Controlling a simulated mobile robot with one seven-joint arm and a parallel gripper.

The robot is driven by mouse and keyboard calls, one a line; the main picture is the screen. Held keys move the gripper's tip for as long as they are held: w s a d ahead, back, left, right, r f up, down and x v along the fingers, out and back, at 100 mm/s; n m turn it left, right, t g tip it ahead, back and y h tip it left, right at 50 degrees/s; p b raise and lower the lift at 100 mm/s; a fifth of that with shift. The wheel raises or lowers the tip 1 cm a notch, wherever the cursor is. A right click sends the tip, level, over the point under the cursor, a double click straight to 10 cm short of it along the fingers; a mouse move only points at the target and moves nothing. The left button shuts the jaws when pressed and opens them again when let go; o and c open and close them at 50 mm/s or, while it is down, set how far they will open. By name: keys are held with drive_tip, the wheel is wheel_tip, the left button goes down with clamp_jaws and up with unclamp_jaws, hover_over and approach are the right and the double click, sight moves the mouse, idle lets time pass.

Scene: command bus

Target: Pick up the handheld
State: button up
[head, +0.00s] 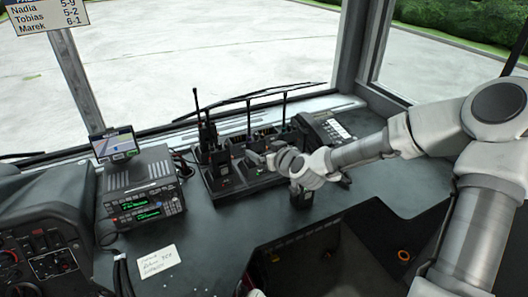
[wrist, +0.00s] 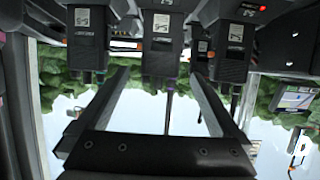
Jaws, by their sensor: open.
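Several black handhelds with upright antennas stand in a black multi-bay charger (head: 222,184) on the dashboard. One handheld (head: 208,135) shows at its left end in the head view. My gripper (head: 262,160) reaches in from the right over the charger's front. The wrist view looks upside down. There a middle handheld (wrist: 163,45) lies between the fingertips of my open gripper (wrist: 160,73), with another handheld (wrist: 86,38) to its left and one more (wrist: 234,45) to its right. I cannot tell whether the fingers touch any handheld. My wrist hides part of the charger in the head view.
A radio unit (head: 145,200) with green displays and a small navigation screen (head: 115,145) stand left of the charger. A keypad desk phone (head: 327,128) stands to its right. A paper note (head: 157,261) lies in front. The windscreen is behind.

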sight(258, 145)
drive_tip(key=x, duration=0.7)
drive_tip(key=shift+w+f+b, duration=0.15)
drive_tip(key=shift+b, duration=0.15)
drive_tip(key=shift+c, duration=0.2)
drive_tip(key=c, duration=1.2)
drive_tip(key=shift+c, duration=0.8)
